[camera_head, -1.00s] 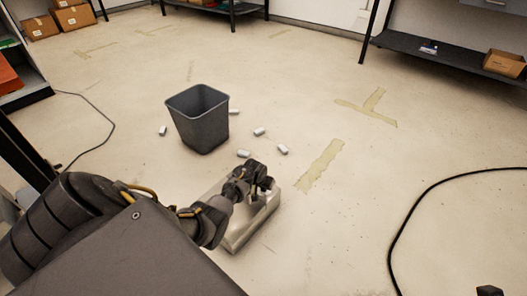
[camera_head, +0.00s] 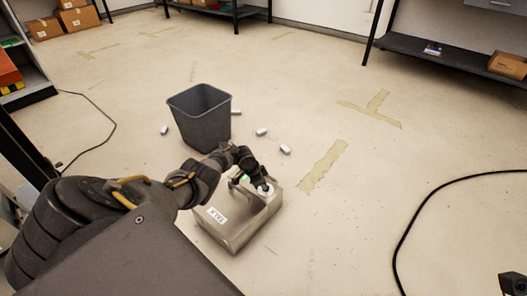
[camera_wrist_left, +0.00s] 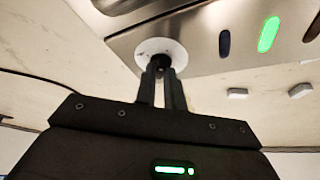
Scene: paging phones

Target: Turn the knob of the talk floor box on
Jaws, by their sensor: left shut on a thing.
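The metal floor box (camera_head: 228,232) with a TALK label (camera_head: 216,215) sits on the floor in the head view, below the bin. Its dark knob (camera_wrist_left: 160,62) stands on a round white disc (camera_wrist_left: 172,47) in the left wrist view. My left gripper (camera_wrist_left: 161,75) is shut on the knob, one finger on each side, and hides part of it. It also shows in the head view (camera_head: 266,184) over the box's right side. A green light (camera_wrist_left: 268,34) glows on the box beside a dark, unlit one (camera_wrist_left: 224,43). The knob's pointing direction cannot be made out.
A grey bin (camera_head: 200,117) stands behind the box, with several small white pieces (camera_head: 285,150) on the floor around it. A black cable (camera_head: 420,205) curves over the floor at right. A dark part (camera_head: 512,284), possibly mine, shows at the lower right edge.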

